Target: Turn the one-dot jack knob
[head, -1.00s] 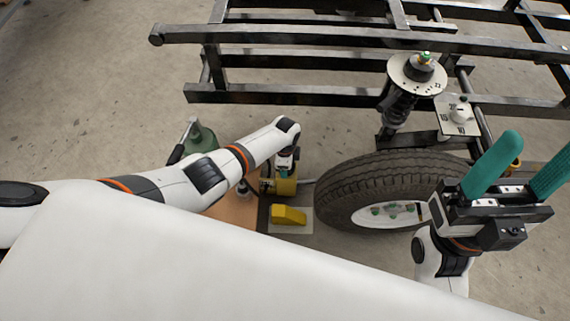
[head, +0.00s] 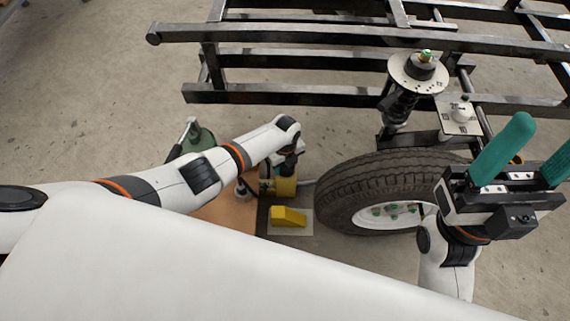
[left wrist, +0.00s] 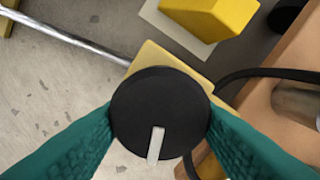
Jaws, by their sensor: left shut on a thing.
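The jack (head: 284,187) is a yellow block on the floor left of the wheel, partly hidden under my left wrist. Its knob (left wrist: 160,100) is a round black disc with a pale pointer bar, seen in the left wrist view. My left gripper (left wrist: 160,118) has its teal fingers on opposite sides of the knob, pressed against its rim. The pointer bar points toward the bottom of that view. I cannot make out any dots by the knob. My right gripper (head: 543,142) is raised right of the wheel, its teal fingers apart and nothing between them.
A tyred wheel (head: 340,188) stands right of the jack. A yellow wedge (head: 288,215) lies on a pale plate in front. A black frame (head: 300,94) spans the back, with a spring strut (head: 402,102). Bare floor lies farther left.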

